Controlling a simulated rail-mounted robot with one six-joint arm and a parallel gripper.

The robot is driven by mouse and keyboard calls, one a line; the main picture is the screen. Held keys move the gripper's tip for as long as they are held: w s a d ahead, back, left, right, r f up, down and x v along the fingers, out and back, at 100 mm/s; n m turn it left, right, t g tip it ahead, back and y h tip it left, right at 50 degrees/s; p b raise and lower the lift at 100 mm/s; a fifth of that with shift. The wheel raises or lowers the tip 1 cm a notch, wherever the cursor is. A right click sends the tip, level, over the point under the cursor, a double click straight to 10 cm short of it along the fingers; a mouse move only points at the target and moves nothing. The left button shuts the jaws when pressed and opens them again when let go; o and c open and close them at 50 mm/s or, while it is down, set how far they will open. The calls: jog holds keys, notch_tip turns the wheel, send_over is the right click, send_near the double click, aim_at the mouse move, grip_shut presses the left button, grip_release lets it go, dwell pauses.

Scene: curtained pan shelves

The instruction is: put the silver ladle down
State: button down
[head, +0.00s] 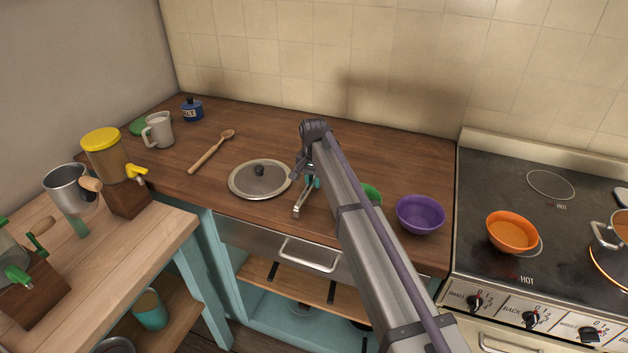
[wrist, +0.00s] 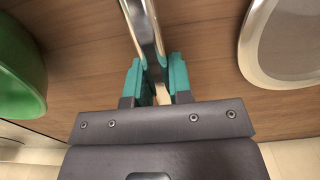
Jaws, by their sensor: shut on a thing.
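My gripper (head: 311,183) is low over the wooden counter and mostly hidden behind my arm in the head view. In the wrist view its teal fingers (wrist: 156,64) are shut on the shiny handle of the silver ladle (wrist: 143,28). In the head view only a short metal piece of the ladle (head: 300,206) shows, near the counter's front edge. The ladle's bowl is hidden. I cannot tell whether the ladle touches the counter.
A pan lid (head: 247,184) lies just left of my gripper. A green bowl (head: 373,193), partly hidden by my arm, and a purple bowl (head: 420,214) stand to the right. A wooden spoon (head: 207,155) lies farther left. The stove (head: 560,215) bounds the counter's right.

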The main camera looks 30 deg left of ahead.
jog(key=shift+f, duration=0.25)
jog(key=c, duration=1)
grip_release()
jog(key=shift+o, duration=0.2)
jog(key=shift+c, duration=0.2)
jog(key=c, duration=0.4)
jog(key=shift+o, duration=0.2)
jog(key=shift+r, duration=0.15)
notch_tip(320, 180, up, 15)
jog(key=p, duration=1.4)
jog(key=shift+p, duration=0.35)
